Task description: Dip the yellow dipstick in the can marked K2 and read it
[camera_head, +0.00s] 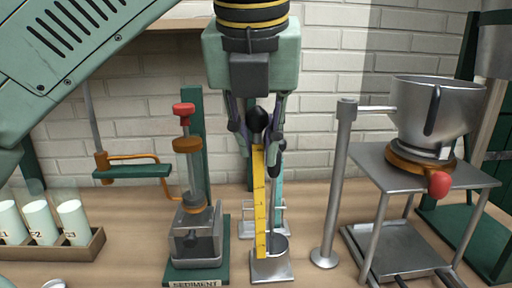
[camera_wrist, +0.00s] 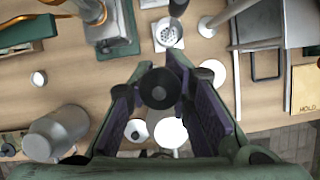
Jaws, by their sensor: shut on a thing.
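In the head view, my gripper (camera_head: 257,138) points down and is shut on the black knob of the yellow dipstick (camera_head: 259,205). The stick hangs nearly upright and carries dark marks. Its lower end overlaps a small steel cup on a square plate (camera_head: 272,268); I cannot tell if it is inside or in front. In the wrist view, the round black knob (camera_wrist: 158,88) is between the fingers and hides the stick. A grey can (camera_wrist: 52,138) lies at the lower left of the wrist view. No K2 mark is readable on it.
A teal strip (camera_head: 279,185) stands behind the dipstick. A device marked SEDIMENT (camera_head: 195,238) is left, with a rack (camera_head: 70,250) of white-filled tubes beyond. A steel post (camera_head: 338,190) and a table with a bowl (camera_head: 435,105) stand to the right.

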